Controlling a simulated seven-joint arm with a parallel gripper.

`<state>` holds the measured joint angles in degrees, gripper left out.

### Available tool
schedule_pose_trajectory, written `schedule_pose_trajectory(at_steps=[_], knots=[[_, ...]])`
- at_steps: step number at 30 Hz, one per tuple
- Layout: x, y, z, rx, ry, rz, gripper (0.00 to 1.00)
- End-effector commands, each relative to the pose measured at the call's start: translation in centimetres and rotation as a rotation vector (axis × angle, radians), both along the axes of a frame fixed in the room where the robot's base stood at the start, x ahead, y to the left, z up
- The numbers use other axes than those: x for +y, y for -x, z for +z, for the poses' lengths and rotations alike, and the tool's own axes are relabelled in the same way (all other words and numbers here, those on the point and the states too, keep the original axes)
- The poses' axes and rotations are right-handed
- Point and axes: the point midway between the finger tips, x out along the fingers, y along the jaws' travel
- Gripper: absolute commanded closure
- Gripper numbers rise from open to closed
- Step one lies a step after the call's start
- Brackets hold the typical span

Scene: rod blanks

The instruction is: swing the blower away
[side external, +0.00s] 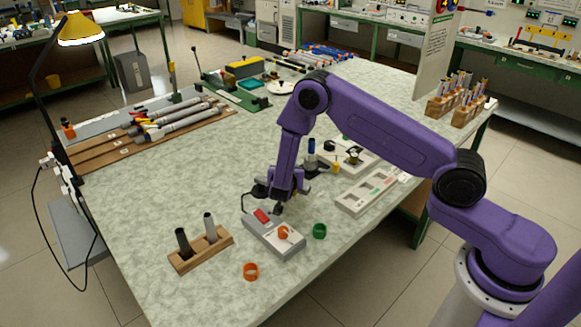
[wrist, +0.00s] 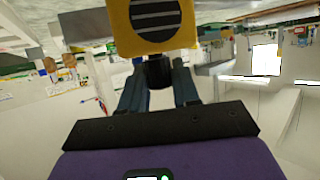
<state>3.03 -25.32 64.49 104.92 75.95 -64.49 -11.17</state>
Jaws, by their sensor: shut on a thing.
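The blower (wrist: 155,22) is a yellow block with a round black slatted vent, filling the top middle of the wrist view. A short black knob (wrist: 158,72) sticks out from its near side. My gripper (wrist: 158,80) has its two dark fingers shut on that knob. The exact grip is too small to make out there. The blower's mount is not clear in either view.
A grey box (side external: 262,231) with a red switch stands below my wrist, near a green ring (side external: 319,231) and an orange ring (side external: 251,271). A wooden stand (side external: 190,261) holds two upright rods. A pale tray (side external: 360,203) lies right. The bench's left middle is clear.

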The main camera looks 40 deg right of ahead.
Motion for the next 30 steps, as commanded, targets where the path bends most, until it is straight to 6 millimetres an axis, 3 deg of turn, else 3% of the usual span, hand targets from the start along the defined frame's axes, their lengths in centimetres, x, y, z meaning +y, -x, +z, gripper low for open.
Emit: schedule_pose_trajectory(at_steps=[18, 19, 21, 30], knots=[[0.25, 0.10, 0.05, -0.003, 0.000, -0.045, 1.00], [0.25, 0.10, 0.05, -0.003, 0.000, -0.045, 0.63], [0.26, 0.09, 0.05, -0.003, 0.000, -0.044, 0.48], [0.41, 0.17, 0.06, -0.001, 0.000, -0.043, 0.48]])
